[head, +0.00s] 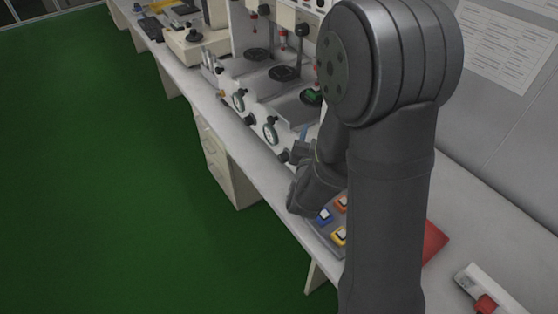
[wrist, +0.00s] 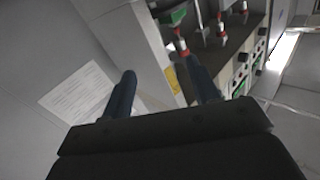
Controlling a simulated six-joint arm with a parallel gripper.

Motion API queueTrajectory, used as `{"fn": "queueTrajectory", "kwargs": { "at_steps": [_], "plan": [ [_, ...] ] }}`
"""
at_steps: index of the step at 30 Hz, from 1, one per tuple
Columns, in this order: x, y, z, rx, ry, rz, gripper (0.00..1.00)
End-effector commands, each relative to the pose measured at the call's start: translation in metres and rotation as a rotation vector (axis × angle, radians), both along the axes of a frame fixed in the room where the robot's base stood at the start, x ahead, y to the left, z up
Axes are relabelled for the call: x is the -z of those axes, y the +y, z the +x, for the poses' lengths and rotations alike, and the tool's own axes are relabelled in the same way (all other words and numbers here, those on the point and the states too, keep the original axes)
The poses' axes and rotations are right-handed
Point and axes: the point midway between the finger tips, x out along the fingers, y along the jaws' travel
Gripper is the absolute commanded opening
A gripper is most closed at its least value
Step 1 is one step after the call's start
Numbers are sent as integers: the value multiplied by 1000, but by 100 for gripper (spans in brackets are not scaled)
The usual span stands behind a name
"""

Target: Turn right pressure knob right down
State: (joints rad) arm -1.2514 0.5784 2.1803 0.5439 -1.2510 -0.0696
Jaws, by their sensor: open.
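In the head view, a row of pressure controls runs along the bench front: a round gauge (head: 270,130), a smaller round gauge (head: 238,100) and a dark knob (head: 249,119) between them. A dark round part (head: 283,156), perhaps the right pressure knob, shows just beside my wrist; I cannot tell it surely from my gripper. My arm hides much of this area. In the wrist view my gripper (wrist: 162,78) is open, its two dark fingers apart with nothing held. No knob is clear between the fingers there.
A button panel (head: 338,222) with blue, orange and yellow buttons lies below my wrist. A red object (head: 434,242) is right of my arm. Test stations with dark round plates (head: 285,73) stand behind the gauges. The green floor (head: 110,150) is clear. The wrist view shows a wall paper (wrist: 84,92).

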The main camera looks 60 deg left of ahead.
Motion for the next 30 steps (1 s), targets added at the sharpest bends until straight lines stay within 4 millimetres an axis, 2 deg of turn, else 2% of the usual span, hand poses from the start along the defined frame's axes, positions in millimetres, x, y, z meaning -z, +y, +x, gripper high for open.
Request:
{"fn": "queueTrajectory", "kwargs": {
  "at_steps": [1, 4, 7, 10, 15, 19, 24, 27, 30],
  "plan": [
    [0, 13, -7, 31, 30, 23, 55],
    [4, 34, -19, 113, 103, 73, 55],
    [16, 58, -38, 195, 174, 138, 55],
    [36, 81, -62, 277, 227, 214, 55],
    [75, 105, -106, 399, 262, 336, 55],
    [111, 113, -145, 489, 267, 422, 55],
    [151, 111, -190, 583, 259, 505, 55],
    [166, 107, -207, 616, 254, 532, 55],
    [173, 104, -216, 635, 250, 548, 55]
  ]
}}
